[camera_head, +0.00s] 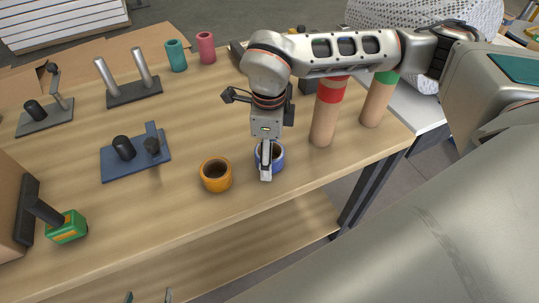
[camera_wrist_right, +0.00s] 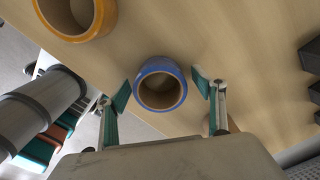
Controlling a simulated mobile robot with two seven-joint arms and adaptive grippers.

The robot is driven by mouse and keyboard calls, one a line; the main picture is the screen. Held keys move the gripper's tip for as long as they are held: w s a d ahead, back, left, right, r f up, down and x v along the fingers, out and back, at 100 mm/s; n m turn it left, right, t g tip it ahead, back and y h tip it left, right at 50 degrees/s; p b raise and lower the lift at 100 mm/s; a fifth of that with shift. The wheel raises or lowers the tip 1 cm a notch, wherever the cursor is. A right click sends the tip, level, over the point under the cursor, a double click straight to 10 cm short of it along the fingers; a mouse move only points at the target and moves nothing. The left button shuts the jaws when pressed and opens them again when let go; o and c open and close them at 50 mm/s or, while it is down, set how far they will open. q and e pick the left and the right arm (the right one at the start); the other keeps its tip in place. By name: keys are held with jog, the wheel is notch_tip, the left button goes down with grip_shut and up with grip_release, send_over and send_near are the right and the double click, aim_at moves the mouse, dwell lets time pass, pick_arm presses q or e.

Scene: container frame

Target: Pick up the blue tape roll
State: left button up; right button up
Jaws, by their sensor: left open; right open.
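The blue tape roll (camera_head: 278,158) stands near the table's front edge, partly hidden by my right gripper in the head view. In the right wrist view the blue roll (camera_wrist_right: 160,66) lies between the two fingers. My right gripper (camera_wrist_right: 161,92) is open, one finger on each side of the roll, with small gaps visible. In the head view the right gripper (camera_head: 266,170) points down at the roll, seen edge-on. My left gripper (camera_head: 148,297) shows only its two fingertips at the bottom edge; they are apart and empty, away from the roll.
An orange tape roll (camera_head: 216,187) sits just left of the blue one. Tall red-banded (camera_head: 325,120) and green-banded (camera_head: 377,104) cylinders stand to the right, near my arm. A blue fixture (camera_head: 135,165) and a green block (camera_head: 66,229) lie left. The front middle of the table is clear.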

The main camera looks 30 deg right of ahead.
jog(key=c, duration=1)
pick_arm(q)
jog(key=shift+w+r, duration=0.1)
jog(key=shift+w, duration=0.05)
pick_arm(e)
jog(key=shift+c, duration=0.9)
jog(key=shift+r, duration=0.1)
